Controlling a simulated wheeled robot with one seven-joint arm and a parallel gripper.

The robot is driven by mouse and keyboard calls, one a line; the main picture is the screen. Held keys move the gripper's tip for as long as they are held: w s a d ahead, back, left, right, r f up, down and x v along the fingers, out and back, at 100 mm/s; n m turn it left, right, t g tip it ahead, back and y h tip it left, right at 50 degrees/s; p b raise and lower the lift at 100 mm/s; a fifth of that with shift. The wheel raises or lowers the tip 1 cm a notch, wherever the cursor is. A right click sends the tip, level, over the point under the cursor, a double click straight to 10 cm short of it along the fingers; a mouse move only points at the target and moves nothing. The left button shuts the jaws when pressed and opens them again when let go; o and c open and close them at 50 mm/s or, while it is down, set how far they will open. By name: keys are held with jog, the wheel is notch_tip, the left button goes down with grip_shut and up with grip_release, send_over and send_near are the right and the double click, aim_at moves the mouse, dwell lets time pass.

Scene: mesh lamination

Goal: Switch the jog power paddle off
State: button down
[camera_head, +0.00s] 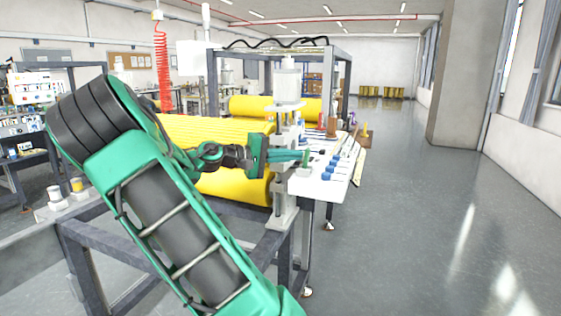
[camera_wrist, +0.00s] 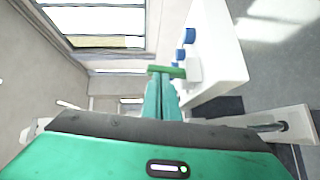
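My gripper (camera_head: 300,157) reaches right, in front of the white machine column, toward the white control table (camera_head: 327,182). In the wrist view, its green fingers (camera_wrist: 160,98) lie side by side with almost no gap. A short green crossbar (camera_wrist: 167,71) shows at the fingertips, beside a small white block (camera_wrist: 194,71) on the table. I cannot tell whether this crossbar is the jog power paddle or part of my fingers. The paddle's on or off position cannot be made out. I see nothing clearly held.
Several blue knobs (camera_head: 329,169) stand on the white table, close to the fingertips. A yellow mesh roll (camera_head: 232,185) and the white machine column (camera_head: 287,130) are close to my arm. The grey floor (camera_head: 430,210) on the right is clear.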

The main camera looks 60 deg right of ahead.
jog(key=shift+s+d+r+m+t+y, duration=0.1)
jog(key=shift+s+r+m+t+y, duration=0.05)
jog(key=shift+s+m+t+y, duration=0.3)
jog(key=shift+s+d+r+m+t+y, duration=0.15)
jog(key=shift+s+m+t+y, duration=0.15)
jog(key=shift+t, duration=0.25)
jog(key=shift+s, duration=0.35)
jog(key=shift+s, duration=0.2)
